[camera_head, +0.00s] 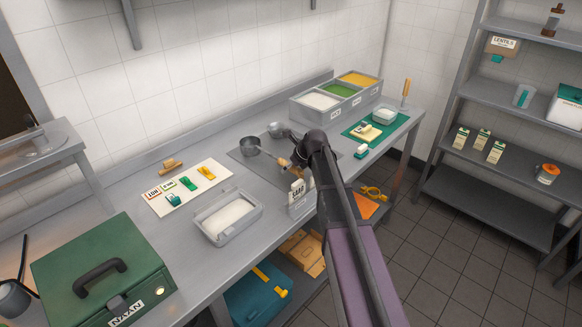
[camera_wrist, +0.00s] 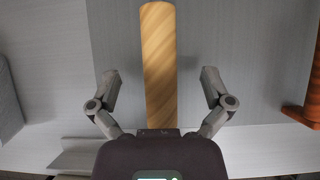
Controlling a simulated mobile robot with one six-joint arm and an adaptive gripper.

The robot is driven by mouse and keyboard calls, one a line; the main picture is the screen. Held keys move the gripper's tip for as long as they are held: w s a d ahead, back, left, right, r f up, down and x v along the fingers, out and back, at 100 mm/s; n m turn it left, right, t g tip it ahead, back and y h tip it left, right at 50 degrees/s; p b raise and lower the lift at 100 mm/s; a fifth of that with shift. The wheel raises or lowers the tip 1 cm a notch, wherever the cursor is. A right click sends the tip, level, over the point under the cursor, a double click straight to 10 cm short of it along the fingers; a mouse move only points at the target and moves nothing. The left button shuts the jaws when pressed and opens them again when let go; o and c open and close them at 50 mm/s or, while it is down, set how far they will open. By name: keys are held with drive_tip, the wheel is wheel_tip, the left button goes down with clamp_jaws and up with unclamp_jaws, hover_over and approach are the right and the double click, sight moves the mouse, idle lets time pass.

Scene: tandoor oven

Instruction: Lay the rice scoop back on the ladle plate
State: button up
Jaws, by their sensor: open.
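A dark grey plate, which looks like the ladle plate (camera_head: 238,153), lies flat mid-counter. A metal scoop or ladle (camera_head: 250,146) rests on it, with a wooden handle running right toward my gripper. A second metal bowl-shaped utensil (camera_head: 278,130) sits behind it, its handle hidden by my arm. I cannot tell which is the rice scoop. In the wrist view, a light striped wooden handle (camera_wrist: 159,40) lies between my gripper's (camera_wrist: 160,76) open fingers, with gaps on both sides. Its head is out of that view. In the head view my gripper (camera_head: 299,162) is over the plate's right part.
A reddish-brown handle (camera_wrist: 310,95) is at the wrist view's right edge. A white-filled tub (camera_head: 228,218) and a labelled box (camera_head: 299,200) stand toward the front edge. A three-bin container (camera_head: 340,97) stands behind. A green mat (camera_head: 395,126) lies right.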

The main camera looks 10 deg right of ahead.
drive_tip(key=shift+r, duration=0.1)
drive_tip(key=shift+p+v, duration=3.75)
drive_tip(key=shift+v, duration=0.65)
